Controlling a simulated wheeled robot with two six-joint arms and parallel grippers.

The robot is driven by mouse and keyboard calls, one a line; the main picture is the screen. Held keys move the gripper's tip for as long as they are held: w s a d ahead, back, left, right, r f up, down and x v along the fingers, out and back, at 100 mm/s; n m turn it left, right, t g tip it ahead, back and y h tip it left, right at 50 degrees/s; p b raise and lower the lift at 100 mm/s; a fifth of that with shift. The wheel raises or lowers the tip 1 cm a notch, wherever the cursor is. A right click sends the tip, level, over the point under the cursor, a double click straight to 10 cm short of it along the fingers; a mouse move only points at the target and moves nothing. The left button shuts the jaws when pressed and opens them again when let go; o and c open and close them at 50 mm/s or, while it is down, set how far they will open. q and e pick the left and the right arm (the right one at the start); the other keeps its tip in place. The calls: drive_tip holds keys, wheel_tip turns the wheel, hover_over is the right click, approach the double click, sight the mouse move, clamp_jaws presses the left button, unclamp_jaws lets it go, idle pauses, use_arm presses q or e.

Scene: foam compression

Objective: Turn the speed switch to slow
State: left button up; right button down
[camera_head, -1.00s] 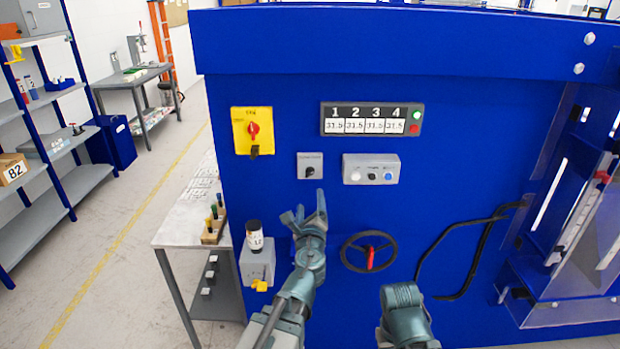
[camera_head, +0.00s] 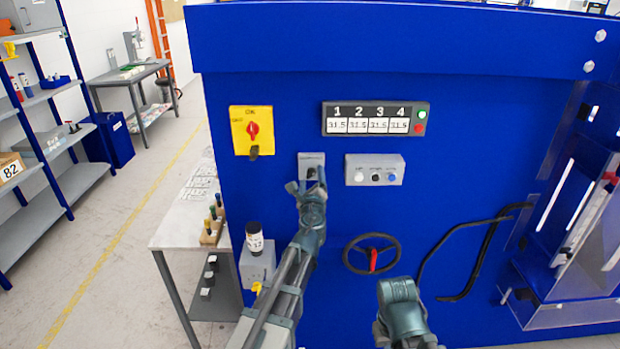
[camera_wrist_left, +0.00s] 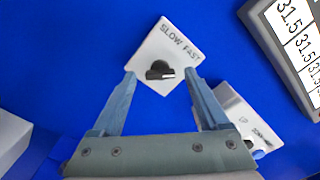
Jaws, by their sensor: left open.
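The speed switch is a small light plate (camera_head: 311,158) on the blue machine front, partly hidden by my left gripper in the head view. In the left wrist view its plate (camera_wrist_left: 180,45) shows the words SLOW and FAST, with a black knob (camera_wrist_left: 160,70) below them. Which word the knob points to is hard to tell. My left gripper (camera_head: 306,182) is open in front of the switch. In the wrist view its fingers stand on both sides of the knob, with gaps between. My right arm shows at the bottom, but its gripper is not visible.
A grey button box (camera_head: 374,170) sits just right of the switch, below a counter display (camera_head: 375,118). A yellow plate with a red rotary switch (camera_head: 252,130) is at upper left. A handwheel (camera_head: 352,262) is below right. A grey box (camera_head: 257,268) projects at lower left.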

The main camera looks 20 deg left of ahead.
use_arm(q)
drive_tip(key=shift+w, duration=0.1)
clamp_jaws()
idle(0.4)
drive_tip(key=shift+n, duration=0.4)
drive_tip(key=n, duration=0.8)
drive_tip(key=shift+n, duration=0.3)
drive_tip(key=n, duration=0.4)
drive_tip(key=shift+n, duration=2.2)
